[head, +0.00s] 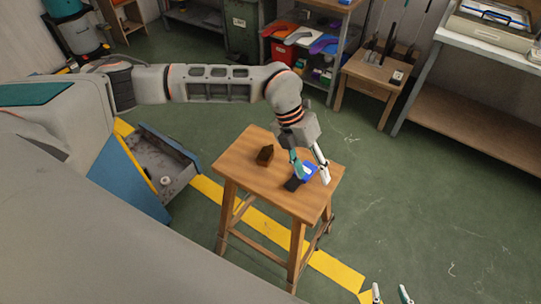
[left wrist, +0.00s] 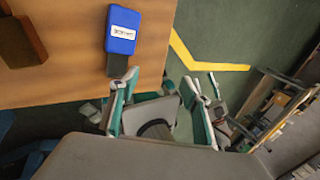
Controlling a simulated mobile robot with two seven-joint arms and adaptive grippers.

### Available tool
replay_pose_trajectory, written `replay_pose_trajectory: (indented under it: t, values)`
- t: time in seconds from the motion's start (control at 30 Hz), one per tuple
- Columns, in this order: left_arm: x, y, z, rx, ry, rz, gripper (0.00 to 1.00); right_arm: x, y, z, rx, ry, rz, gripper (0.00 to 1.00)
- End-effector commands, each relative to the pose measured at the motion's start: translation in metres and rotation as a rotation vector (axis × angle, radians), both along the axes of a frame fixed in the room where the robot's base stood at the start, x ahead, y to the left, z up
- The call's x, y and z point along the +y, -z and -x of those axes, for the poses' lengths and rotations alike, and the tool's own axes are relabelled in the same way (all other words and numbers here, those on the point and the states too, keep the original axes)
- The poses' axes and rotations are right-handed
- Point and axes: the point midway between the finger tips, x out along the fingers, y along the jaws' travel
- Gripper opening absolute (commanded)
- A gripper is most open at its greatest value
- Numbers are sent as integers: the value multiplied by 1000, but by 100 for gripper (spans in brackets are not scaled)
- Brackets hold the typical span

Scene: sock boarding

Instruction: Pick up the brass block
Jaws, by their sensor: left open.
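A dark brown block (head: 265,155), the only thing here that could be the brass block, sits on the wooden stool's top left of my left gripper. It also shows at the left edge of the left wrist view (left wrist: 20,42), partly cut off. My left gripper (head: 311,169) is open and empty over the right part of the stool, apart from the brown block. Its two fingers also show in the left wrist view (left wrist: 160,80). My right gripper (head: 391,292) shows only its two spread fingertips at the bottom edge; nothing shows between them.
A blue item with a white label (left wrist: 121,32) and a dark piece lie on the stool (head: 240,165) by my left fingers. A drawer (head: 160,165) stands open left of the stool. Shelves, bins and a bench (head: 470,105) stand behind. The green floor right of the stool is clear.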

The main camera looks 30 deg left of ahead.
Motion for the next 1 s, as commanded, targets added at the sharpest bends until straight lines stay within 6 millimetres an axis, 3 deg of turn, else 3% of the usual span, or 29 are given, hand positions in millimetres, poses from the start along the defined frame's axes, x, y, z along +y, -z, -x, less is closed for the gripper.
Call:
replay_pose_trajectory:
  t: [0.03, 0.1, 0.2, 0.3, 0.4, 0.77, 1.0]
  values:
    - [38, -2, -19, -15, -39, -112, 47, 0, 0, 0, 0, 0, 0, 40]
    - [82, -5, -35, -23, -93, -241, 47, 0, 1, 0, 1, 0, 0, 40]
    - [128, -13, -50, -29, -162, -370, 47, 0, 1, 0, 1, 0, 0, 40]
    - [153, -18, -57, -31, -204, -439, 47, 0, 1, 0, 1, 0, 0, 40]
    - [162, -15, -58, -31, -219, -463, 47, 0, 2, 1, 2, -1, 0, 40]
    - [163, 17, -55, -29, -218, -463, 47, 0, 5, 2, 5, 0, 0, 40]
    - [164, 51, -52, -29, -217, -461, 47, 0, 8, 3, 7, 0, 0, 40]
